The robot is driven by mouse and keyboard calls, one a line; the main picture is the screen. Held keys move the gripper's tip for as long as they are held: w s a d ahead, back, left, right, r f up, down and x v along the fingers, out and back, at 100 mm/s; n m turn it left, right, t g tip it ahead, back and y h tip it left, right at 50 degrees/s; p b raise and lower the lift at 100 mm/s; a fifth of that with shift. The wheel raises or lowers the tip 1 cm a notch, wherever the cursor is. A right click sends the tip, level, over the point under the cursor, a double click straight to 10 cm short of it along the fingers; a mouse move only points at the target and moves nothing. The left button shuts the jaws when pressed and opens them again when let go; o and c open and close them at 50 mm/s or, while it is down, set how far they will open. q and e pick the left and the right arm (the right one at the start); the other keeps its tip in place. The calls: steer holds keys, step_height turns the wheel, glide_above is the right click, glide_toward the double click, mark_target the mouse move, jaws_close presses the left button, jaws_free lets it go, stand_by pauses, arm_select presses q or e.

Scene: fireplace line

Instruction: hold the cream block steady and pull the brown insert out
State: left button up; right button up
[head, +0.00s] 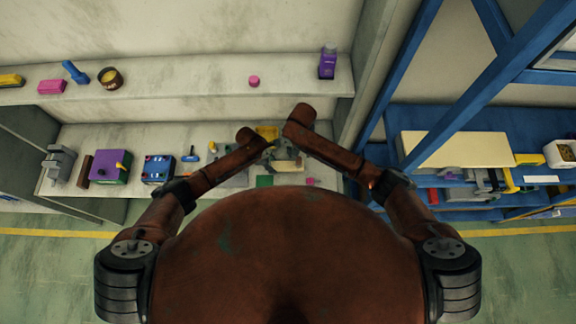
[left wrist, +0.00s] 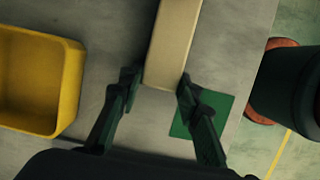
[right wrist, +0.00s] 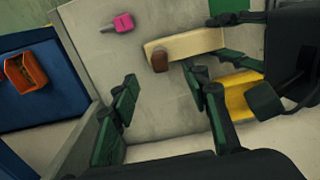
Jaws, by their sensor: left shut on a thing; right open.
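The cream block (head: 288,165) lies on the worktop in front of me. In the left wrist view, the block (left wrist: 173,42) has its near end between the fingers of my left gripper (left wrist: 156,84), which is shut on it. The right wrist view shows the block (right wrist: 200,42) with the brown insert (right wrist: 160,61) at its left end. My right gripper (right wrist: 160,88) is open and empty. Its fingers lie on either side of the insert in the picture, with the insert just beyond the fingertips; contact is not visible. The insert is hidden in the left wrist view.
A yellow bin (left wrist: 38,80) stands beside the block, and a green patch (left wrist: 203,114) lies near my left gripper. A pink object (right wrist: 123,23) lies on the worktop. A blue shelf (right wrist: 42,85) with an orange-brown object (right wrist: 26,73) is left of my right gripper.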

mark_target(299, 159)
steer(key=shift+f, duration=2.15)
steer(key=shift+c, duration=0.4)
jaws_close()
steer(key=shift+r, duration=0.65)
steer(key=shift+r, duration=2.25)
arm_select(q)
steer(key=o, duration=1.4)
